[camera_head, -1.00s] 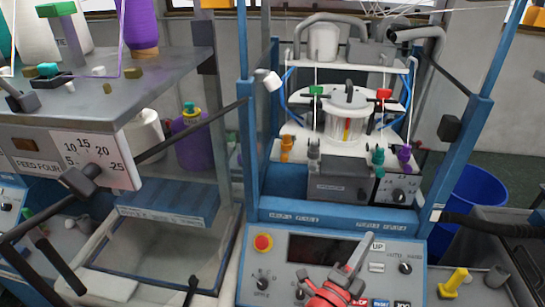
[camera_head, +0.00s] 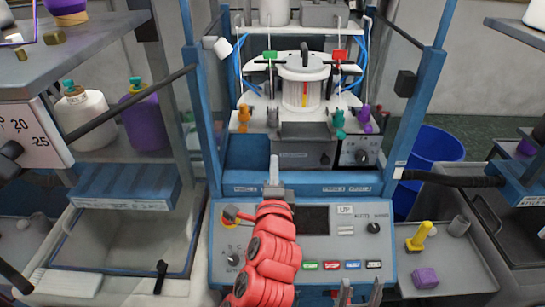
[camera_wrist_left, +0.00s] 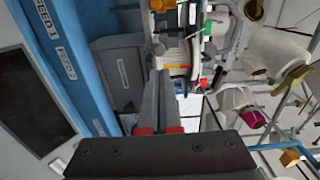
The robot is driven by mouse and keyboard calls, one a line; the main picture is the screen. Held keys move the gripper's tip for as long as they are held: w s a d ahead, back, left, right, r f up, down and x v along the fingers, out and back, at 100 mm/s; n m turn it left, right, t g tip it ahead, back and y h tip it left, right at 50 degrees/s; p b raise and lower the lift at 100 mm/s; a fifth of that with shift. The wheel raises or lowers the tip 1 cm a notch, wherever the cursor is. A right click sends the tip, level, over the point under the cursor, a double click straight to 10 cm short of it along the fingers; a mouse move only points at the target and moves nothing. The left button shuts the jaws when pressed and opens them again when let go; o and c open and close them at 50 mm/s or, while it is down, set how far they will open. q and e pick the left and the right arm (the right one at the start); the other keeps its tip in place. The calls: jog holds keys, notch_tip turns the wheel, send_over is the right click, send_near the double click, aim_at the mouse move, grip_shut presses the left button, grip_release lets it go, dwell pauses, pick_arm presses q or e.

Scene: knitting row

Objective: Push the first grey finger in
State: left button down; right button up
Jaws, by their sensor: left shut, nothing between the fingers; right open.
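In the head view a grey finger (camera_head: 272,117) stands at the front of the white knitting head (camera_head: 305,92), between an orange finger (camera_head: 243,117) and the grey box. A teal finger (camera_head: 338,122) and a purple finger (camera_head: 364,118) stand to the right. My left gripper (camera_head: 274,162) is shut and empty, pointing up the picture below the grey finger, with a visible gap between them. It also shows in the left wrist view (camera_wrist_left: 166,78), where I cannot clearly pick out the grey finger. My right gripper (camera_head: 360,291) shows only its open fingertips at the bottom edge.
Blue uprights (camera_head: 203,110) flank the machine. A control panel (camera_head: 318,252) with buttons lies under my left arm. A side tray (camera_head: 455,262) holds a yellow peg (camera_head: 419,236) and a purple block (camera_head: 425,278). A blue bin (camera_head: 435,150) stands at right.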

aim_at(273, 137)
pick_arm(q)
jog(key=w+b, duration=0.2)
jog(key=w, duration=0.4)
jog(key=shift+w+a+r+b, duration=0.1)
jog(key=shift+w+a+b, duration=0.05)
jog(key=shift+w+b, duration=0.15)
jog(key=shift+w+p, duration=0.35)
jog(key=shift+w, duration=0.6)
